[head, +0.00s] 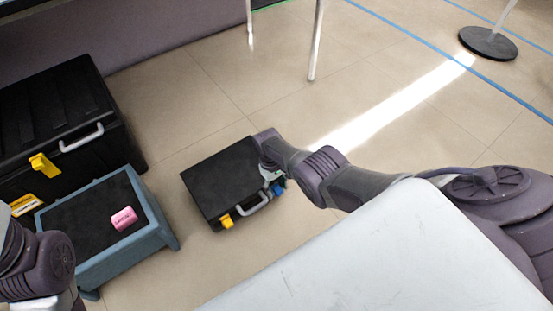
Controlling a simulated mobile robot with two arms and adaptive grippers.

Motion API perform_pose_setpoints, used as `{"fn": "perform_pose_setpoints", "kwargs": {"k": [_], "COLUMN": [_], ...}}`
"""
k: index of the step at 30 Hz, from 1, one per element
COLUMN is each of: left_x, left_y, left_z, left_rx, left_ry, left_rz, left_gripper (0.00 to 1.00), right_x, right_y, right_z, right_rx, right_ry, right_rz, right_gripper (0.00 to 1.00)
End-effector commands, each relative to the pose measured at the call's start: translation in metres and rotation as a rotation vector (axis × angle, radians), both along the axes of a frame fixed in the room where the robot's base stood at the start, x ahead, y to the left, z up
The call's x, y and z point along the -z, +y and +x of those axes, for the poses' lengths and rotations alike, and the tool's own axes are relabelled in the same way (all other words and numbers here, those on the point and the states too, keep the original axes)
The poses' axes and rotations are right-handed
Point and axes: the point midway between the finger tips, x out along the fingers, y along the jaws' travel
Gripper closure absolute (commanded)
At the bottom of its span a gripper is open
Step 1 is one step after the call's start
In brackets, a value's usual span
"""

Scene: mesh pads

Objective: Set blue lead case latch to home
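A small black case (218,180) lies flat on the tiled floor near the middle of the head view. Its front edge carries a yellow latch (226,220), a grey handle (250,206) and a blue latch (279,189) at the right end. My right gripper (272,178) is right at the blue latch, over the case's right front corner. The wrist hides most of its fingers, so I cannot tell whether they touch the latch or are open. Part of my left arm shows at the lower left edge; its gripper is out of view.
A blue-grey stool (167,236) with a dark top stands left of the small case, with a pink block (124,218) on it. A larger black case (50,115) with a yellow latch stands behind. White legs and a round black base (487,43) are farther back. Floor between is clear.

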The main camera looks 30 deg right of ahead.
Motion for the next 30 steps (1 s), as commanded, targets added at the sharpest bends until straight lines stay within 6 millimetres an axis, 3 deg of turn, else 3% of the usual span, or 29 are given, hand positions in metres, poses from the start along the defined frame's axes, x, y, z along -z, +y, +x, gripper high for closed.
{"fn": "perform_pose_setpoints", "kwargs": {"k": [8,14,17,24,30], "left_x": [-0.002,-0.002,-0.002,-0.002,-0.002], "left_y": [0.0,0.0,0.0,0.0,0.0], "left_z": [-0.005,-0.005,-0.005,-0.005,-0.005], "left_rx": [-0.001,-0.001,-0.001,-0.001,-0.001], "left_ry": [-0.002,-0.003,-0.003,-0.004,-0.004], "left_rz": [0.0,0.0,0.0,0.001,0.001], "left_gripper": [0.46,0.46,0.46,0.46,0.46], "right_x": [-0.001,-0.014,-0.028,-0.08,-0.108], "right_y": [0.001,0.001,0.001,0.002,0.002], "right_z": [-0.001,0.002,0.005,0.019,0.026], "right_rx": [0.0,0.0,-0.001,-0.001,0.0], "right_ry": [0.004,0.002,0.0,-0.001,0.001], "right_rz": [0.003,0.003,0.001,0.001,0.001], "right_gripper": [0.46,0.46,0.46,0.46,0.46]}}
